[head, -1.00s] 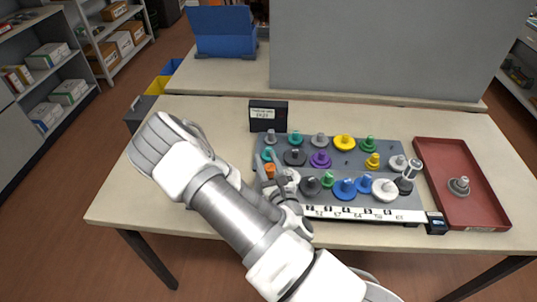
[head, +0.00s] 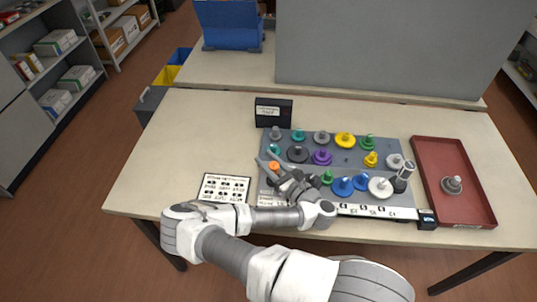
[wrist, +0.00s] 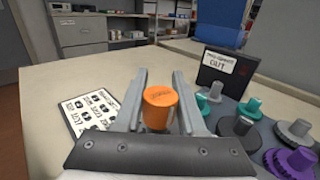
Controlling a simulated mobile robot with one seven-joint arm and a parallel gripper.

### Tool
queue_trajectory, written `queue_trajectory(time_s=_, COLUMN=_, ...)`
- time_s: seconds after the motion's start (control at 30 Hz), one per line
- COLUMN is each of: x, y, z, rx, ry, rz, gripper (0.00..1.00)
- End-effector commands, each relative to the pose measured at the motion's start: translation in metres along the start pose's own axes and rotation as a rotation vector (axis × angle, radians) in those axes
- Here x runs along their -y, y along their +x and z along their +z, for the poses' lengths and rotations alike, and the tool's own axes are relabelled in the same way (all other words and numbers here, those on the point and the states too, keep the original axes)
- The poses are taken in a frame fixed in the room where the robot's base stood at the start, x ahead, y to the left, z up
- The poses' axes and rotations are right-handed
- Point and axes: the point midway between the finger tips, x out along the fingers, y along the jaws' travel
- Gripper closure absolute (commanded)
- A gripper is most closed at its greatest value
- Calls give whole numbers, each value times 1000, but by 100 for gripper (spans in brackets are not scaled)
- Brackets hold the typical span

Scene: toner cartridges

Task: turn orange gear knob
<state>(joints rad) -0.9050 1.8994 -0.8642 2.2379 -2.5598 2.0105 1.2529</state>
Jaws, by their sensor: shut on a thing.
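The orange gear knob (head: 273,165) stands at the left end of the grey gear board (head: 384,149). In the wrist view the orange knob (wrist: 158,107) is a short upright cylinder with dark marking on its top. My gripper (wrist: 160,78) has one finger on each side of it and is shut on it. In the head view my gripper (head: 267,161) reaches over the board's left end, and my wrist hides part of the front row. The knob's base is hidden.
Several other gears crowd the board close to the right, including a purple one (head: 321,157). A black sign (head: 273,112) stands behind. A printed card (head: 224,188) lies left. A red tray (head: 451,157) with a grey gear is at right. The table's left side is clear.

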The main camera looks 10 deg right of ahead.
Motion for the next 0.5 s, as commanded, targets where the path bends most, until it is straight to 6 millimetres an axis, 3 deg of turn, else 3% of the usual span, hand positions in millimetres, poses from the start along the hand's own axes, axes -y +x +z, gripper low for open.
queue_trajectory(time_s=0.5, x=-3, y=1, z=2, rx=3, ry=-2, rz=93, gripper=100)
